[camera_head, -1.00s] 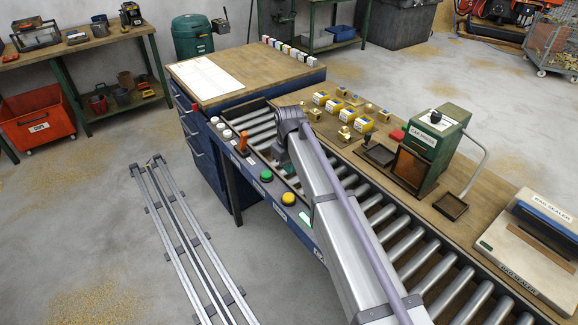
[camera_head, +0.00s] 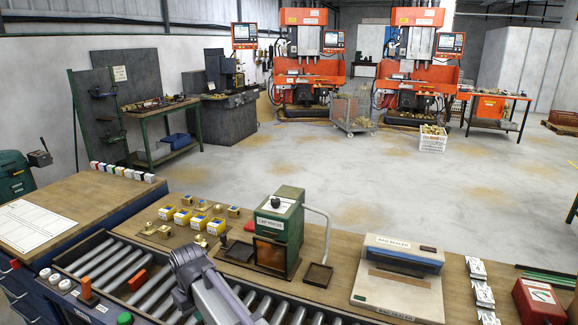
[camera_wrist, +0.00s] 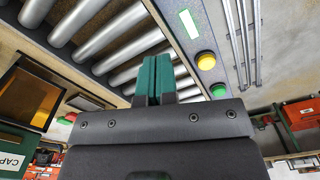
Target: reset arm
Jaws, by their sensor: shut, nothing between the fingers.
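My gripper (camera_wrist: 155,78) shows in the wrist view with its two green fingers side by side and touching, with nothing between them. It is over the roller conveyor (camera_wrist: 88,20), near the rail with the yellow button (camera_wrist: 206,61) and green button (camera_wrist: 219,90). In the head view my arm reaches up from the bottom edge over the conveyor (camera_head: 262,308), and the gripper itself cannot be made out there.
The green cap press (camera_head: 281,220) and bag sealer (camera_head: 398,278) stand on the bench behind the conveyor. Yellow boxes and brass parts (camera_head: 190,218) lie left of the press. Orange drilling machines (camera_head: 305,60) stand far back across open floor.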

